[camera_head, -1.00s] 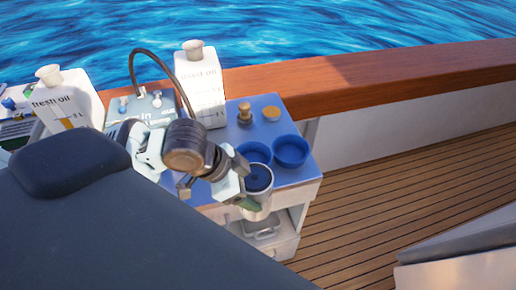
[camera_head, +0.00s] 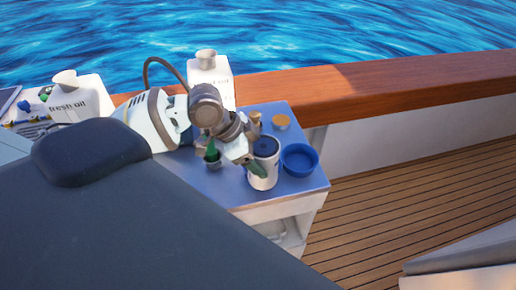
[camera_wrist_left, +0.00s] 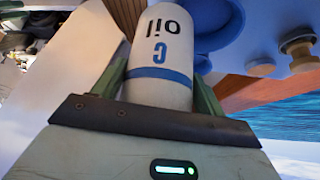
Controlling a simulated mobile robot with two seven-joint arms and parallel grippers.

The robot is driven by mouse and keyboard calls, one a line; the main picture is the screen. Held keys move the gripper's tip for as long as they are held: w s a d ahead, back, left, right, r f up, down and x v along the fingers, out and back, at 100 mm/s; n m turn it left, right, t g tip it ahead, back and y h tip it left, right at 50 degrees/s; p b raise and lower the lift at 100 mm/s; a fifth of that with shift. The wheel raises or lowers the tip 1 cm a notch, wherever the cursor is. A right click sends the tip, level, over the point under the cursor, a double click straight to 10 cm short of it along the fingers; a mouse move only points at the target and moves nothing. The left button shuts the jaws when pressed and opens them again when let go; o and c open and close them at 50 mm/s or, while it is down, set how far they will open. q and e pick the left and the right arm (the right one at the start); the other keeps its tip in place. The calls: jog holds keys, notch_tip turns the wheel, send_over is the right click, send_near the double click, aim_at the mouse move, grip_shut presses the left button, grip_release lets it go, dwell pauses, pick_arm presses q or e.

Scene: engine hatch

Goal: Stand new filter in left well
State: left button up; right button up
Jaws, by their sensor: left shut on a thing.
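The new filter (camera_head: 262,172) is a white can with a dark blue top, and it looks close to upright in the head view. In the left wrist view the filter (camera_wrist_left: 162,60) shows a blue band and the lettering "C oil". My left gripper (camera_head: 238,161) is shut on it, with a green finger on each side. The filter stands in front of the place of the left well in the head view and hides it. I cannot tell its height above the bench. The right well (camera_head: 300,160) is an open blue cup beside it. My right gripper is out of view.
The blue bench top (camera_head: 215,184) carries a brass-coloured knob (camera_head: 256,119) and a tan disc (camera_head: 281,122) behind the wells. White fresh oil jugs (camera_head: 80,98) stand at the left and back. A wooden rail (camera_head: 400,88) runs behind.

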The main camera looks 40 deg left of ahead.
pick_arm(q)
jog(key=w+a, duration=0.1)
jog(key=w, duration=0.1)
jog(key=w+a, duration=0.2)
jog(key=shift+w+a+f, duration=0.1)
jog(key=shift+w+f, duration=0.05)
jog(key=shift+w, duration=0.1)
jog(key=shift+w+a+f, duration=0.15)
jog(key=shift+f, duration=0.75)
jog(key=shift+w+a+f, duration=0.1)
jog(key=shift+w+f, duration=0.05)
jog(key=shift+f, duration=0.75)
jog(key=shift+f, duration=0.2)
jog(key=o, duration=1.2)
jog(key=shift+o, duration=0.2)
jog(key=v, duration=1.2)
jog(key=shift+r, duration=0.15)
